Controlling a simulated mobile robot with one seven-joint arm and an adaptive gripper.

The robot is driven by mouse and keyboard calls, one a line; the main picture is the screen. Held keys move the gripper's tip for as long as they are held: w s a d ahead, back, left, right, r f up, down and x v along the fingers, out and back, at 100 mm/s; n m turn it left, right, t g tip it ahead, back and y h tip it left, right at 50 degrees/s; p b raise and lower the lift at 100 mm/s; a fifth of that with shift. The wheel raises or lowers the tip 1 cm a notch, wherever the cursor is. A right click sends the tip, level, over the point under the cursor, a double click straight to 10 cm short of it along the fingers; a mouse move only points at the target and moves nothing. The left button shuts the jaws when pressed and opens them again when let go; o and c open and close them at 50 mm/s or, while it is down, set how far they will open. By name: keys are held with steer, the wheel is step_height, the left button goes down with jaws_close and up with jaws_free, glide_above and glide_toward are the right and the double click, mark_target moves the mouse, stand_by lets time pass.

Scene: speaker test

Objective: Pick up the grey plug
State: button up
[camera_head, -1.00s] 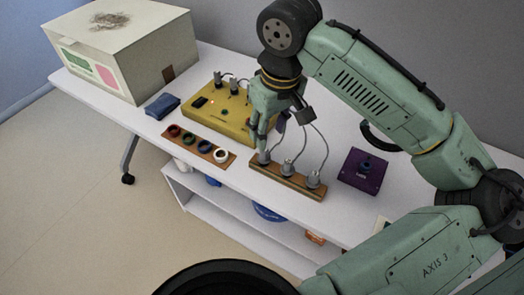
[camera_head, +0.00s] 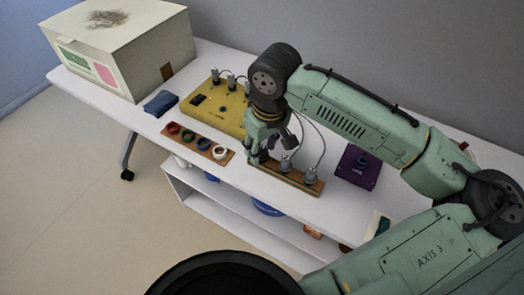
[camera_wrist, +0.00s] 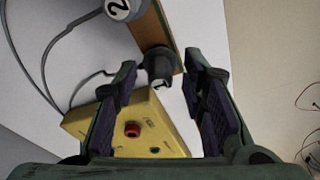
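A grey plug (camera_wrist: 160,66) marked 1 stands at the end of a wooden rack (camera_wrist: 152,28) in the wrist view. My gripper (camera_wrist: 162,72) is open, with one finger on each side of this plug and visible gaps between. In the head view my gripper (camera_head: 260,158) is down at the left end of the rack (camera_head: 297,187) and hides that plug. Two more grey plugs stand in the rack, a middle one (camera_head: 286,165) and a right one (camera_head: 311,175), with cables rising from them. The middle plug, marked 2, also shows in the wrist view (camera_wrist: 121,8).
A yellow box (camera_head: 212,108) with several plugs stands behind-left of my gripper. A strip of coloured rings (camera_head: 197,145) lies left of the rack. A purple box (camera_head: 357,168) stands to the right.

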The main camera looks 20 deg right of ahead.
mark_target(262, 146)
jaws_close()
stand_by(0.4)
steer(key=shift+r, duration=0.1)
steer(key=shift+r, duration=0.55)
step_height(262, 146, up, 2)
steer(key=shift+r+b, duration=0.15)
steer(key=shift+b, duration=0.4)
steer(key=s+a+b, duration=0.1)
steer(key=s+a, duration=0.3)
steer(key=a, duration=0.3)
steer(key=s+a+r+b, duration=0.1)
steer(key=s+a, duration=0.3)
steer(key=a, duration=0.3)
steer(key=shift+r+b, duration=0.25)
steer(key=shift+b, duration=0.1)
steer(key=shift+d+r, duration=0.1)
